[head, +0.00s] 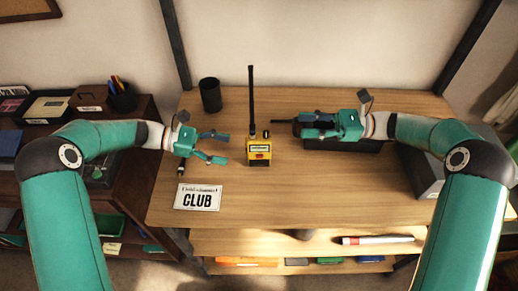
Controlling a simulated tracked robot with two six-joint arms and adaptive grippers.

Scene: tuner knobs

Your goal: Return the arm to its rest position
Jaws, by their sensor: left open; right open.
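My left gripper (218,147) is open and empty over the left part of the wooden desk (300,212). Its fingers point right, toward a yellow radio (259,147) with a tall black antenna, and are apart from it. The radio stands upright near the desk's middle, with knobs on top too small to make out. My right gripper (299,125) is open, to the right of the radio, with its fingers pointing left toward it. It appears apart from the radio. A dark box lies below or behind the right gripper, partly hidden by it.
A white CLUB card (198,197) lies on the desk's front left. A black cup (210,95) stands at the back left. A dark grey case (425,170) is at the right, partly behind my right arm. A marker (378,239) lies on the lower shelf. The front middle is clear.

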